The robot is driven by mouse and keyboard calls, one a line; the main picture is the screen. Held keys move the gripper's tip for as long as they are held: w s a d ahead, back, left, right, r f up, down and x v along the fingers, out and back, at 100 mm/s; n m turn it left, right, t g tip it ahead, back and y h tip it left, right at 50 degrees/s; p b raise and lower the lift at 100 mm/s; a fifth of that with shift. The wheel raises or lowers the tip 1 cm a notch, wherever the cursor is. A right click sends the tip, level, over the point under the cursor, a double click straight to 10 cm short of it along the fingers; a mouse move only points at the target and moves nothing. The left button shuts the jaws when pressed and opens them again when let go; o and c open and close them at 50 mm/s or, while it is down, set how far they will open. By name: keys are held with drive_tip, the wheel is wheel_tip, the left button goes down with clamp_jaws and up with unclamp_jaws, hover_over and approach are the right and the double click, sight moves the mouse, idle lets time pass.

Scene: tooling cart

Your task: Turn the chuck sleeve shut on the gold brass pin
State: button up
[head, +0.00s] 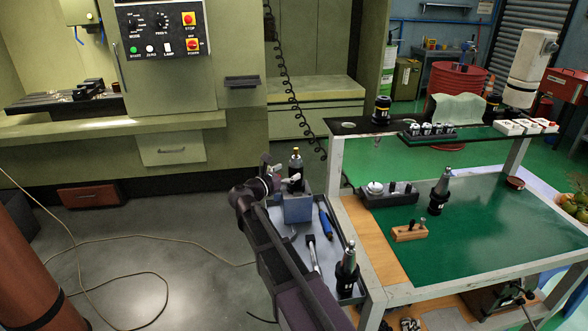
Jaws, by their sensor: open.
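The gold brass pin (296,151) stands upright in the top of the dark chuck sleeve (295,168). The chuck sits on a blue-grey block (297,208) in the tray at the cart's left side. My gripper (285,173) is open at the sleeve's height, close on its left side. One finger shows left of the sleeve and the other overlaps its lower part in the picture. I cannot tell whether the fingers touch the sleeve. My arm and gripper hide part of the tray and the block's left side.
The tray also holds a blue-handled tool (325,224), a hammer-like tool (313,254) and a tool holder (347,268). On the green mat (485,225) are another holder (439,192) and a wooden block (409,232). A raised shelf (360,126) runs behind.

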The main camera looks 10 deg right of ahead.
drive_tip(key=v, duration=0.8)
drive_tip(key=shift+s+d, duration=0.1)
drive_tip(key=s+d+m+g+y+p, duration=0.5)
drive_tip(key=s+d+m+g+p, duration=0.2)
drive_tip(key=s+d+m+p, duration=0.35)
drive_tip(key=s+r+m+g+y+p, duration=0.3)
drive_tip(key=s+m+y+p, duration=0.6)
drive_tip(key=m, duration=0.6)
drive_tip(key=s+r+p, duration=0.1)
drive_tip(key=s+p, duration=0.1)
drive_tip(key=p, duration=0.1)
drive_tip(key=shift+s+r+g, duration=0.2)
drive_tip(key=shift+s+g, duration=0.1)
drive_tip(key=shift+g, duration=0.1)
drive_tip(key=shift+d, duration=0.1)
